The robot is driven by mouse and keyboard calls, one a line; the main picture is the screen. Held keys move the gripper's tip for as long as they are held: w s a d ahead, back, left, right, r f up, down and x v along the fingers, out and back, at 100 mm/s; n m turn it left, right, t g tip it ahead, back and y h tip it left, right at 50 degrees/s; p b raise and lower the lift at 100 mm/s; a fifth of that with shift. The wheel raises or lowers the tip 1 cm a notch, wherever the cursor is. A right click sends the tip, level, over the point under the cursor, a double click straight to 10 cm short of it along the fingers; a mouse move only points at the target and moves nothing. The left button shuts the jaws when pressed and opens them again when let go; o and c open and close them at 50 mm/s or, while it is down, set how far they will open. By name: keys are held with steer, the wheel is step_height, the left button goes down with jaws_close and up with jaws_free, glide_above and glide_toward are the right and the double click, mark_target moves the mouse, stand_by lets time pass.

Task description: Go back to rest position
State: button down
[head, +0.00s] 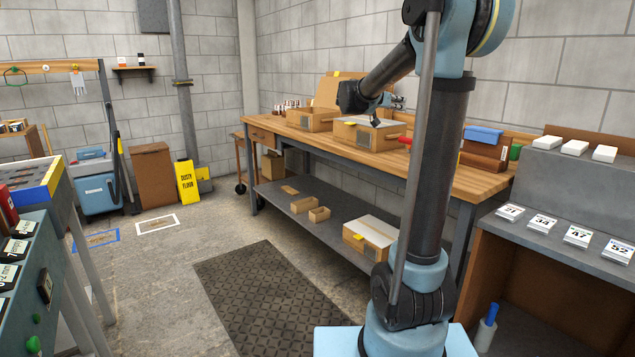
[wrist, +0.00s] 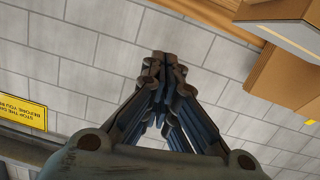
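My gripper (wrist: 163,62) points away from the wrist camera with its dark fingers drawn together at the tips, and nothing shows between them. In the head view my gripper (head: 398,102) is small and partly hidden, above the wooden workbench (head: 440,172) and close over the cardboard boxes. My arm rises on the right of the head view and reaches left over the bench.
A grey lower shelf (head: 335,225) holds small boxes and a larger carton (head: 372,236). A grey stand with numbered cards (head: 575,237) is at the right. A teal panel (head: 25,265) is at the left. The dark floor mat (head: 270,300) is clear. A yellow sign (head: 187,181) stands by the wall.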

steer(key=s+f+n+g+y, duration=0.2)
steer(key=s+f+y, duration=0.1)
steer(key=s+f, duration=0.8)
steer(key=s+f+n+g+y, duration=0.25)
steer(key=s+f, duration=0.45)
steer(key=s, duration=0.7)
steer(key=s+a+f+n+g+y, duration=0.1)
steer(key=s+a+f+y, duration=0.3)
steer(key=s+f, duration=0.4)
steer(key=s+a+f+n+g+y, duration=0.1)
steer(key=s+a+f+n+y, duration=0.3)
steer(key=s+a+f, duration=0.3)
steer(key=s+f, duration=0.2)
steer(key=s, duration=0.2)
steer(key=shift+s+f+n, duration=0.25)
steer(key=shift+f+n, duration=0.05)
steer(key=shift+n, duration=0.05)
steer(key=shift+w+d+f, duration=0.1)
steer(key=shift+w+f, duration=0.1)
steer(key=shift+w, duration=0.25)
steer(key=shift+s, duration=0.1)
